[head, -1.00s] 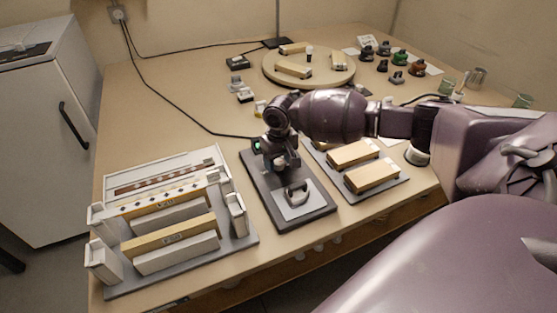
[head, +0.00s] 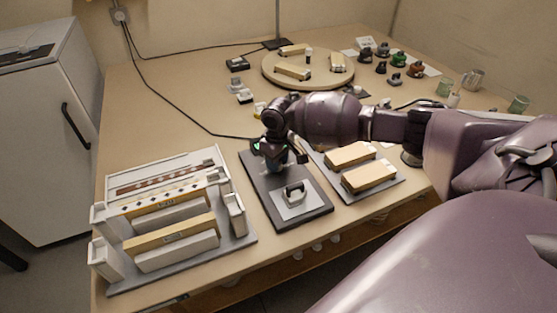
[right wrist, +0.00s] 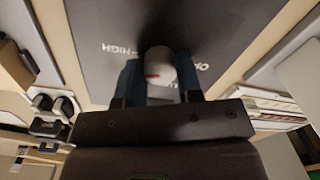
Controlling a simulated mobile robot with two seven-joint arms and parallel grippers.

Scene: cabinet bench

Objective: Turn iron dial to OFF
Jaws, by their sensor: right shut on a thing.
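The iron dial (right wrist: 160,66) is a pale round knob with a small red mark, seen in the right wrist view on a dark grey board (right wrist: 100,20). Lettering beside it reads HIGH on the left, and a partly hidden label sits on the right. My right gripper (right wrist: 162,80) is shut on the dial, with a dark blue finger on each side. In the head view my right gripper (head: 275,160) points down over the back part of the board (head: 262,205) and hides the dial. A small iron (head: 294,192) rests on a light plate at the board's front. My left gripper is not in view.
A grey rack with wooden-topped blocks (head: 170,235) stands left of the board. A tray with two wooden-topped blocks (head: 368,178) is close on the right. A round turntable (head: 308,75) and small objects stand farther back. A black cable crosses the bench.

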